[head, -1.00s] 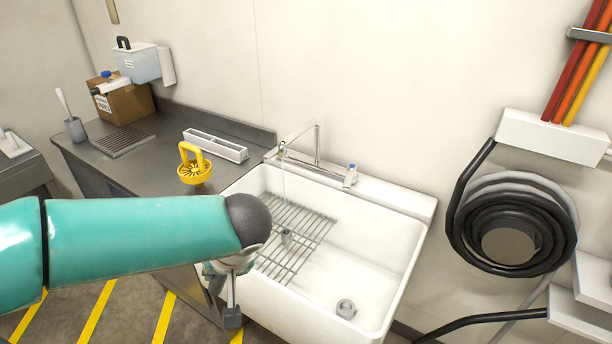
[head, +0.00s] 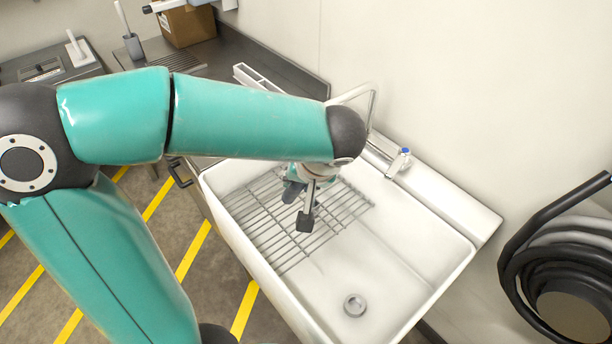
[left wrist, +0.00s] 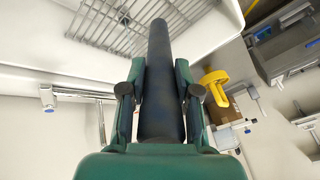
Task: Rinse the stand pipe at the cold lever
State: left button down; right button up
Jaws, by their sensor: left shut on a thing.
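The stand pipe is a dark, straight cylinder in the left wrist view (left wrist: 158,70). My left gripper (left wrist: 160,105) is shut on it, one finger on each side. In the head view my left gripper (head: 304,200) hangs over the rack side of the white sink (head: 440,272); the pipe is not clearly made out there. The blue-capped cold lever (head: 398,163) stands on the sink's back ledge, right of my gripper; it also shows in the left wrist view (left wrist: 48,99). The tap (head: 372,104) is partly hidden by my arm. My right gripper is not in view.
A wire rack (head: 268,232) lies in the sink, with bare basin and a drain (head: 354,304) to its right. A yellow fitting (left wrist: 214,82) shows on the counter in the left wrist view. A black coiled hose (head: 560,250) hangs at the right.

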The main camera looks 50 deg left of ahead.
pick_arm(q)
jog(key=w+a+f+p, duration=0.2)
jog(key=w+a, duration=0.4)
jog(key=w, duration=0.6)
jog(key=shift+a+f, duration=0.2)
jog(key=shift+f, duration=0.15)
jog(key=shift+d, duration=0.15)
dwell(0.6)
jog(key=shift+w+d, duration=0.25)
jog(key=shift+d, duration=0.15)
jog(key=shift+a+b, duration=0.1)
jog(key=shift+b, duration=0.25)
jog(key=shift+s+a+b, duration=0.3)
jog(key=shift+a, duration=0.2)
jog(key=shift+d, duration=0.15)
